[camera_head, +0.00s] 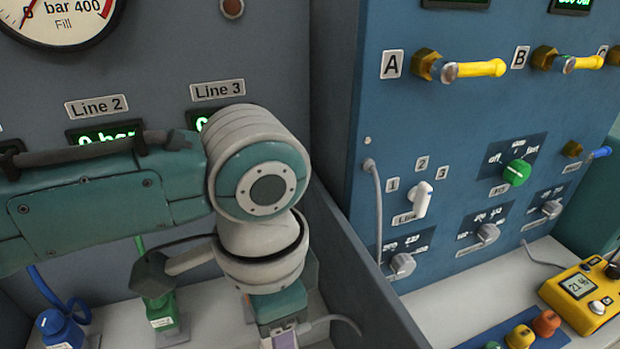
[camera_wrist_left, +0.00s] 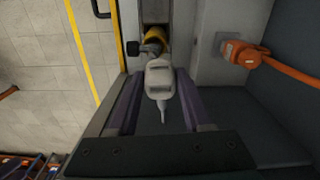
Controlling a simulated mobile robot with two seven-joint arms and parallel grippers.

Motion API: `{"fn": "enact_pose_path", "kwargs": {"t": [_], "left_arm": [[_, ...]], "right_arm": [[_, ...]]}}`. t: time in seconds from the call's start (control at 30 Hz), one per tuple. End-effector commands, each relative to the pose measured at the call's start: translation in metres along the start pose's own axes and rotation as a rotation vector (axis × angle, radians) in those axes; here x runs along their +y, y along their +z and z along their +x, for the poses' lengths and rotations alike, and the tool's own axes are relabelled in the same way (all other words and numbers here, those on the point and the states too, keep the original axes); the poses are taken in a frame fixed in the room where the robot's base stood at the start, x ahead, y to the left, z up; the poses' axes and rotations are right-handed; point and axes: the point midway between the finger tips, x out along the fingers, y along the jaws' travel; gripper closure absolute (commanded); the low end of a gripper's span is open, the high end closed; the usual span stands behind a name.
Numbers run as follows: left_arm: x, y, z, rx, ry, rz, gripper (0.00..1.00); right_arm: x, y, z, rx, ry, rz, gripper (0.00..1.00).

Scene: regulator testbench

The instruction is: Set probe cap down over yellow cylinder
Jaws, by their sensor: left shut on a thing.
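In the left wrist view, the light grey probe cap (camera_wrist_left: 159,79) sits between the two dark purple fingers of my left gripper (camera_wrist_left: 160,68), which is shut on it. A short thin stub or cable points from the cap toward the palm. The yellow cylinder (camera_wrist_left: 155,38) shows partly just beyond the cap, in line with it. I cannot tell whether cap and cylinder touch. In the head view, my left gripper (camera_head: 284,336) points down at the bottom edge, its fingertips cut off. A grey cable (camera_head: 342,320) runs out beside it. The yellow cylinder is hidden there.
A blue fitting (camera_head: 60,329) and a green fitting (camera_head: 162,314) stand left of my gripper. An orange fitting with hose (camera_wrist_left: 248,55) is beside it in the wrist view. A grey wall (camera_head: 360,270) separates this bay from the blue panel (camera_head: 470,130) and yellow meter (camera_head: 585,292).

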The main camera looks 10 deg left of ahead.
Motion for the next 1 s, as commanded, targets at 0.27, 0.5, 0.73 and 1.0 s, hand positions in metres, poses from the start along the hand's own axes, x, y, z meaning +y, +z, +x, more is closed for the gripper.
{"fn": "enact_pose_path", "kwargs": {"t": [0.27, 0.5, 0.73, 1.0], "left_arm": [[0.012, 0.004, 0.021, 0.003, -0.003, 0.09, 1.0], [0.012, 0.004, 0.032, 0.003, -0.003, 0.089, 1.0], [0.012, 0.004, 0.039, 0.003, -0.003, 0.089, 1.0], [0.011, 0.005, 0.038, 0.002, -0.003, 0.088, 1.0]], "right_arm": [[0.001, 0.0, 0.0, 0.001, 0.002, -0.002, 0.5], [0.0, 0.004, 0.012, 0.001, 0.0, -0.001, 0.5], [-0.002, 0.006, 0.021, 0.0, -0.004, 0.004, 0.5], [-0.003, 0.005, 0.019, 0.001, -0.006, 0.006, 0.5]]}}
